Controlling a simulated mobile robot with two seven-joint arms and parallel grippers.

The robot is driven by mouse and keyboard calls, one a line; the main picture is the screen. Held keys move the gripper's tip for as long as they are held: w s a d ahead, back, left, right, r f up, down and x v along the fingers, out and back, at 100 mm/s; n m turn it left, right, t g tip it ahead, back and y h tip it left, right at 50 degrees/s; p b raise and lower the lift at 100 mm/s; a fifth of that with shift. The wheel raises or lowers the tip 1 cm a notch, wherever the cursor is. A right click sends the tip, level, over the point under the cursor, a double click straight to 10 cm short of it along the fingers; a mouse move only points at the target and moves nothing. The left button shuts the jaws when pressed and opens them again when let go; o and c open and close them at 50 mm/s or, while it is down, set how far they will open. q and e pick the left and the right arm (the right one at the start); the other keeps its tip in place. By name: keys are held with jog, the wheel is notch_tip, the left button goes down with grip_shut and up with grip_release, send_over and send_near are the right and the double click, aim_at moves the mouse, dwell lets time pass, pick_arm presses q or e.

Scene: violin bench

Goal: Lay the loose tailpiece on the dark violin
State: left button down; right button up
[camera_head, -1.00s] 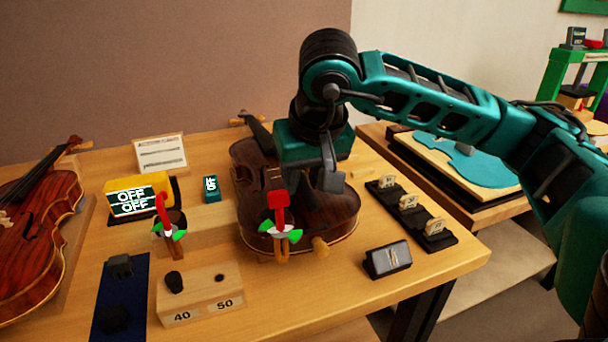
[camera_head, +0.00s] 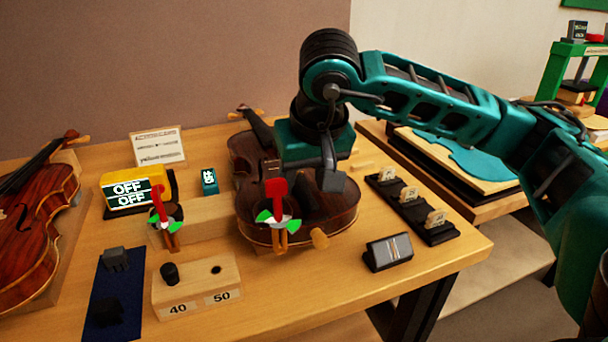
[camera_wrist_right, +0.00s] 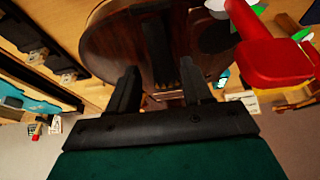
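The dark violin (camera_head: 335,222) lies on its back on the bench, its neck pointing away. My right gripper (camera_head: 328,178) is over its body. In the right wrist view, the fingers of my right gripper (camera_wrist_right: 160,85) stand apart, with the violin's brown body (camera_wrist_right: 110,45) beyond them. A long black piece (camera_wrist_right: 157,45) lies along the violin between the fingers, apparently not gripped; I cannot tell if it is the tailpiece or a fitted part. In the head view my gripper hides part of the violin. My left gripper is not in view.
A red-topped stand with green and white parts (camera_head: 276,192) is close by the violin's near end; a similar one (camera_head: 158,200) stands left. A wooden block marked 40 and 50 (camera_head: 196,290), a small dark display (camera_head: 388,252) and a black rack (camera_head: 412,210) are around it.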

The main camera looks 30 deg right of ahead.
jog(key=shift+o, duration=0.2)
jog(key=shift+a, duration=0.25)
jog(key=shift+s+r, duration=0.1)
jog(key=shift+r, duration=0.4)
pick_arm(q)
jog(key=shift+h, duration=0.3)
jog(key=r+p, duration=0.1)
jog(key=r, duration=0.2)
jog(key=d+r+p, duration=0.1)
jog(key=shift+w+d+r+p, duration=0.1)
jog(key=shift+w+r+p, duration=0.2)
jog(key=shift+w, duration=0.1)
pick_arm(e)
jog(key=d+v, duration=0.1)
jog(key=v, duration=1)
jog(key=shift+s+a+r, duration=0.35)
jog(key=shift+a, duration=0.05)
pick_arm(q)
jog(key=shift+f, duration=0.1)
